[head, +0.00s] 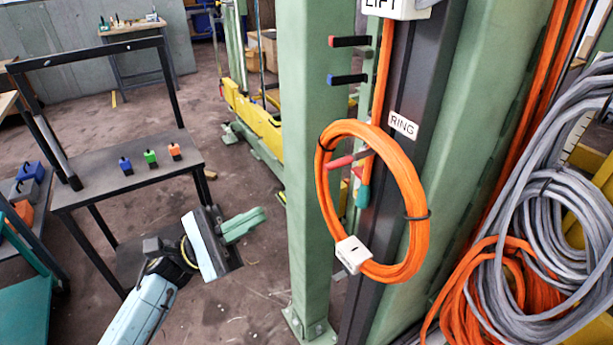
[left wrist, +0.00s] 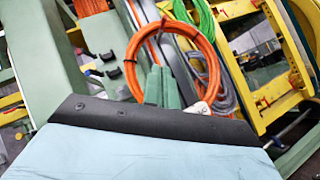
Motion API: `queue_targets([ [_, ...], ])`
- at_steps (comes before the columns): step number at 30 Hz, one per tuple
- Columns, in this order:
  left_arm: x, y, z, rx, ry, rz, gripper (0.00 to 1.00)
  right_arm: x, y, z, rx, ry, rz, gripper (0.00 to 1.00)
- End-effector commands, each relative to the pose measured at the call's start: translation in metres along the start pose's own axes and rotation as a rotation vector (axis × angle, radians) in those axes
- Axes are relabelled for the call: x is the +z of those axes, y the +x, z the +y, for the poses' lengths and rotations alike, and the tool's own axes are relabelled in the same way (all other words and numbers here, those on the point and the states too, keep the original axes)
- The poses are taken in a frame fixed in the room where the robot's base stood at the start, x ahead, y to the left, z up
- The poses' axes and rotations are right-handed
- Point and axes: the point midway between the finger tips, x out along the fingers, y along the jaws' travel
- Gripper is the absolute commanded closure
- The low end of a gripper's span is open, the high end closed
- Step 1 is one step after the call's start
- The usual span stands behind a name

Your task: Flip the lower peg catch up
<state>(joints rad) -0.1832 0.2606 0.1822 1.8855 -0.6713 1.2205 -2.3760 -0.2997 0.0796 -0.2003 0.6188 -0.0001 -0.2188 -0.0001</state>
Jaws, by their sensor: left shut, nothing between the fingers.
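Beside the red peg are a small red piece and a teal-ended part (head: 363,196). I cannot tell which is the catch or its exact pose. The coil also shows in the left wrist view (left wrist: 213,62), partly behind the fingers.
Two pegs, one black and red (head: 350,41) and one blue (head: 347,79), stick out higher up. A RING label (head: 403,125) is on the rail. Grey cable coils (head: 550,215) hang right. A dark table (head: 120,185) with small coloured blocks stands left.

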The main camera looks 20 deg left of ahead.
Motion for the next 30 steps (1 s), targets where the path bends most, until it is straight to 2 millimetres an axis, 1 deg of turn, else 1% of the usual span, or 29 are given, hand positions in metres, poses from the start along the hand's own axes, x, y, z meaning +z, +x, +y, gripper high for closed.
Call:
queue_targets([
  [4,0.001,0.010,0.001,-0.001,-0.002,-0.002,1.00,-0.001,-0.005,0.000,0.000,0.000,0.000,0.46],
  [7,0.002,0.026,0.001,-0.001,-0.002,-0.003,1.00,-0.001,-0.012,0.000,0.000,0.000,0.000,0.46],
  [18,0.003,0.106,0.003,0.002,-0.002,-0.004,1.00,-0.004,-0.046,0.001,0.000,0.001,0.000,0.46],
  [21,0.015,0.115,0.002,0.001,-0.002,-0.001,1.00,-0.005,-0.056,0.001,0.000,0.001,0.000,0.46],
  [24,0.022,0.122,0.002,0.000,-0.003,0.000,1.00,-0.006,-0.061,0.001,0.000,0.001,0.000,0.46],
  [30,0.028,0.128,0.001,0.001,-0.003,0.001,1.00,-0.006,-0.066,0.001,0.000,0.001,0.000,0.46],
])
